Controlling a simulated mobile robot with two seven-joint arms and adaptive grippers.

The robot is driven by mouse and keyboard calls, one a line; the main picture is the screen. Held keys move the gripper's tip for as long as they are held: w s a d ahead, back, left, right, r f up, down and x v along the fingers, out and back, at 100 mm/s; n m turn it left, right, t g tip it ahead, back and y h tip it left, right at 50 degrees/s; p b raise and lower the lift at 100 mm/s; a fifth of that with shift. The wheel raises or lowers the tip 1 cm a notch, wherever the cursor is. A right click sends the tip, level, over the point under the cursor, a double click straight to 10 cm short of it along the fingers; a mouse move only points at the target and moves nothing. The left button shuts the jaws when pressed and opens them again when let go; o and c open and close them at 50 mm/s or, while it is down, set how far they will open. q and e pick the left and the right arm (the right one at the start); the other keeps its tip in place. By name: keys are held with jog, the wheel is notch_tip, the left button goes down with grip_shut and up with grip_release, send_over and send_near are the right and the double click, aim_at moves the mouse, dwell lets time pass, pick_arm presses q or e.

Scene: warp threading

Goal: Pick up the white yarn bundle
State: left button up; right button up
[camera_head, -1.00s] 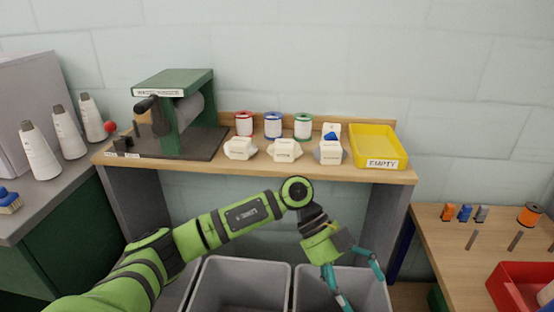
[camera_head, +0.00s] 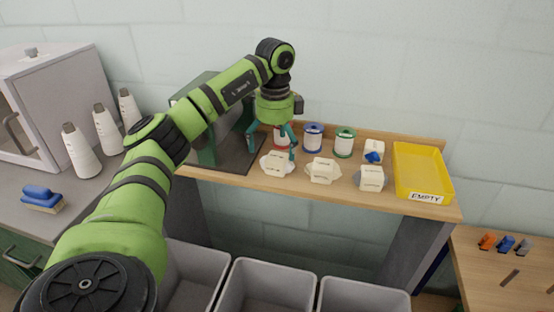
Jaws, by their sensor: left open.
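Several white yarn bundles sit along the front of the wooden shelf (camera_head: 270,189). The left one (camera_head: 276,164) is nearest my gripper, a middle one (camera_head: 323,171) is to its right, and another (camera_head: 371,178) is farther right. My left gripper (camera_head: 271,153) is open and points down, its teal fingers spread above and around the left bundle. I cannot tell whether a finger touches it. A white piece with a blue part (camera_head: 374,152) stands behind the right bundle. My right gripper is not in view.
Red, blue (camera_head: 313,138) and green (camera_head: 344,143) spools stand behind the bundles. A yellow tray (camera_head: 449,183) labelled EMPTY is at the right. The green winder (camera_head: 205,140) is close on the left, partly hidden by my arm. Grey bins (camera_head: 265,290) are below; white cones (camera_head: 81,150) stand left.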

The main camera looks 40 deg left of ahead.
aim_at(277, 160)
pick_arm(q)
jog(key=f, duration=0.5)
jog(key=shift+d+f+p, duration=0.1)
jog(key=shift+d+p, duration=0.1)
jog(key=shift+p, duration=0.1)
jog(key=c, duration=1.1)
